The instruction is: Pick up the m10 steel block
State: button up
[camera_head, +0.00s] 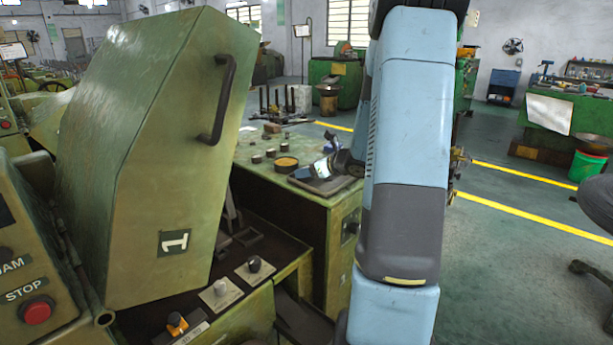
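Several small dark metal blocks stand on the green machine table, some with lighter tops. One block (257,159) is at the front left, another block (270,152) is just right of it, and a third block (284,147) is farther right. I cannot tell which is the m10 steel block; no marking is readable. My blue and grey arm hangs in front of the table's right side.
A round container (287,164) with a yellowish top stands between the blocks and the tray. A large green machine cover (150,150) with a handle fills the left foreground. A control panel with a red stop button (38,311) is at lower left. Open floor lies right.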

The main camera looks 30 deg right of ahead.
jog(key=c, duration=0.7)
jog(key=shift+r, duration=0.1)
